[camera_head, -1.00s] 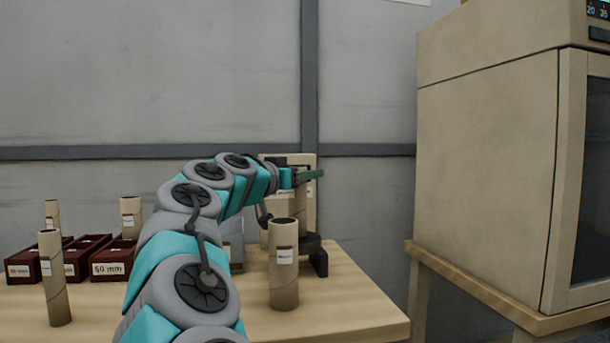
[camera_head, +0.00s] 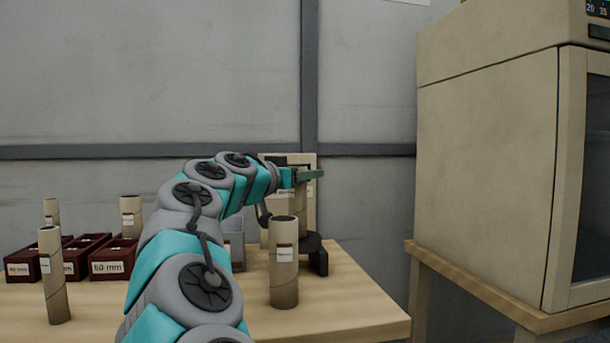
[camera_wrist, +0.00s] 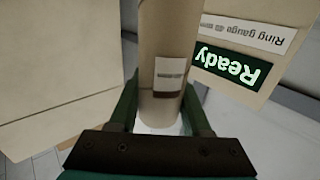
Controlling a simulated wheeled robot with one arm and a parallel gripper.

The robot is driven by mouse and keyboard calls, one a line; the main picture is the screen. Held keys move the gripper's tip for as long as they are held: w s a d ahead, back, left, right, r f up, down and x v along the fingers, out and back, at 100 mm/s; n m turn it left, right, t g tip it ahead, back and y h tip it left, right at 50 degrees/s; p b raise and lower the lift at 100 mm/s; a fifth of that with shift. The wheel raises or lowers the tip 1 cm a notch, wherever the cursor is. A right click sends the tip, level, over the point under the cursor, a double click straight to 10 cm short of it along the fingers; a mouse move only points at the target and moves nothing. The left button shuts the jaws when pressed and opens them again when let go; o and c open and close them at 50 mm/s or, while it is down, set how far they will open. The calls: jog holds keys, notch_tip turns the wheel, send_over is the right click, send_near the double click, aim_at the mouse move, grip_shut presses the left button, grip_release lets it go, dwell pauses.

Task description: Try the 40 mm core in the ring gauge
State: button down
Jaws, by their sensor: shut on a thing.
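My gripper (camera_wrist: 160,112) is shut on a cardboard core (camera_wrist: 165,45) with a white label, upright between its green fingers in the wrist view. In the head view my gripper (camera_head: 309,175) is at the back of the bench, and part of the held core (camera_head: 303,205) shows there. The ring gauge's black ring (camera_head: 314,243) is below it, partly hidden by a standing core. I cannot tell whether the core's lower end is above or inside the ring. The gauge's panel (camera_wrist: 237,65) reads "Ready" in the wrist view.
A labelled core (camera_head: 284,265) stands in front of the gauge. Another core (camera_head: 54,280) stands front left, with more behind. Dark red boxes (camera_head: 110,267) with mm labels and a grey bin (camera_head: 236,240) sit left. A large beige cabinet (camera_head: 485,170) stands right, beyond a gap.

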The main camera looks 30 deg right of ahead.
aim_at(305, 194)
jog(key=shift+f+b, duration=2.3)
jog(key=shift+b, duration=0.6)
dwell(4.5)
